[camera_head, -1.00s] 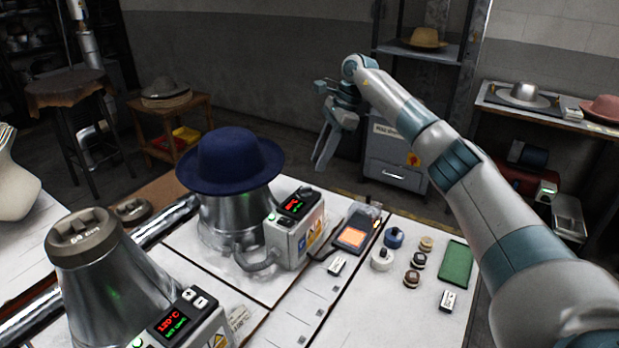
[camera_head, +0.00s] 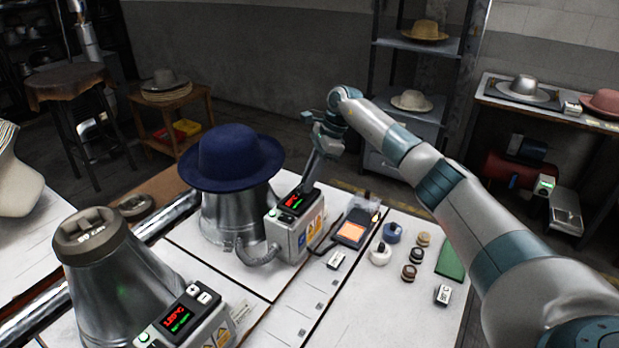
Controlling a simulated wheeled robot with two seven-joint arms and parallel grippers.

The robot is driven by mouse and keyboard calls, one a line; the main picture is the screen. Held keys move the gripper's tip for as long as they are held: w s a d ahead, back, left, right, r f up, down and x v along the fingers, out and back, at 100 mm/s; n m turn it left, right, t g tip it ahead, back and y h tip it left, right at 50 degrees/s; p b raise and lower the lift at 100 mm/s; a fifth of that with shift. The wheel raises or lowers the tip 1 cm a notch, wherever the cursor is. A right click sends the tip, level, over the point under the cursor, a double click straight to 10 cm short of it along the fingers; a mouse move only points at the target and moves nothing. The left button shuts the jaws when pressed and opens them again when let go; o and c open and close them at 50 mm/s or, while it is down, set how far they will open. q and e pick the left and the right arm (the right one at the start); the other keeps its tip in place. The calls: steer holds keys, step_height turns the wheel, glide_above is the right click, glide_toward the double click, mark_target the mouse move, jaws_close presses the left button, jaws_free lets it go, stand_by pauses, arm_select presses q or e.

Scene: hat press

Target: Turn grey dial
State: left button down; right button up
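I cannot clearly make out a grey dial. The rear press has a grey control box (camera_head: 292,232) with a red lit display (camera_head: 293,202), and a dark blue hat (camera_head: 232,158) sits on its metal form (camera_head: 235,215). My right gripper (camera_head: 310,183) points down at the back upper edge of this box. Its fingertips look close to the box, but I cannot tell whether they touch it. The fingers are seen nearly edge-on, so their opening is unclear. The front press (camera_head: 115,285) has a grey-brown notched cap (camera_head: 88,234) and its own control box (camera_head: 185,320). My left gripper is out of view.
A tablet with an orange screen (camera_head: 352,230), a blue round piece (camera_head: 392,232), a white round piece (camera_head: 380,255), several small discs and a green pad (camera_head: 450,262) lie right of the rear press. A pale hat (camera_head: 411,101) stands behind my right arm.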

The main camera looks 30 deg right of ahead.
jaws_close()
